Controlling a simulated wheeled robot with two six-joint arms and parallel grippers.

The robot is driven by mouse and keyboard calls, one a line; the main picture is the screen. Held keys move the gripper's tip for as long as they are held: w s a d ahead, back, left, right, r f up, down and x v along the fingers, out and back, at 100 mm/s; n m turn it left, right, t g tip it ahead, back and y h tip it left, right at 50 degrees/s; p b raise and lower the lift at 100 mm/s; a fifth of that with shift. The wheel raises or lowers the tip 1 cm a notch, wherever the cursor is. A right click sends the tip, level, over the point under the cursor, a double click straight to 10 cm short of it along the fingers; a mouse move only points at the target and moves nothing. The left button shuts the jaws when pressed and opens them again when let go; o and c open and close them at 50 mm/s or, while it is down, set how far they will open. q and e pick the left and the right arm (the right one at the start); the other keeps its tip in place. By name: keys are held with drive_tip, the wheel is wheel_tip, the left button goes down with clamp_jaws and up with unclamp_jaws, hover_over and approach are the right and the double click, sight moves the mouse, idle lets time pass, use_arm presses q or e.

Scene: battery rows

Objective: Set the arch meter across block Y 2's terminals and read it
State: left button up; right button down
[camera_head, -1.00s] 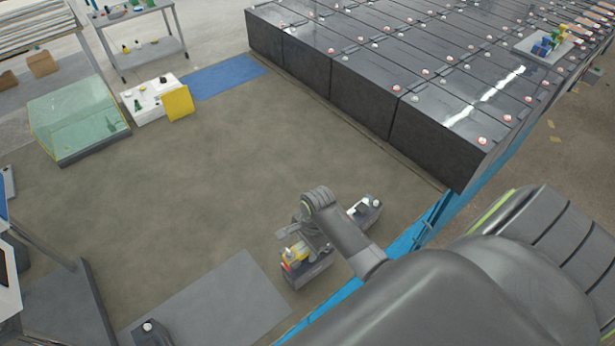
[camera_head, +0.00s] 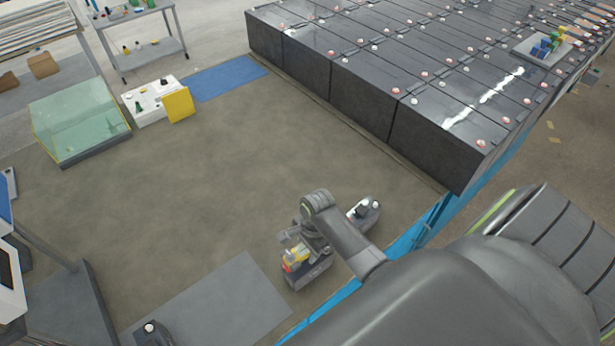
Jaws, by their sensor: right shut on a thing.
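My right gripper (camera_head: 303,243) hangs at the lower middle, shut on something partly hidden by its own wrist. Around it show a grey body with a yellow and red part (camera_head: 297,258) and a grey body with a dark face and a pale knob (camera_head: 364,212). I cannot tell whether these are one piece, or whether they are the arch meter. Rows of dark battery blocks (camera_head: 440,145) with red and pale terminals fill the upper right, apart from the gripper. No label is readable, so I cannot tell which block is Y 2. My left gripper is not in view.
A tray (camera_head: 521,46) with coloured items lies on the far blocks. A glass tank (camera_head: 78,120), a white box with a yellow panel (camera_head: 179,104), a blue mat (camera_head: 225,77) and a grey mat (camera_head: 215,300) lie on the floor. The middle floor is clear.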

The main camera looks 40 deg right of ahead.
drive_tip(key=shift+f+b, duration=0.55)
drive_tip(key=shift+f, duration=0.65)
drive_tip(key=c, duration=0.8)
unclamp_jaws()
drive_tip(key=shift+c, duration=0.2)
wheel_tip(320, 180, up, 17)
drive_tip(key=d, duration=0.2)
drive_tip(key=shift+d+r, duration=0.2)
drive_tip(key=shift+d, duration=0.1)
drive_tip(key=shift+f, duration=0.1)
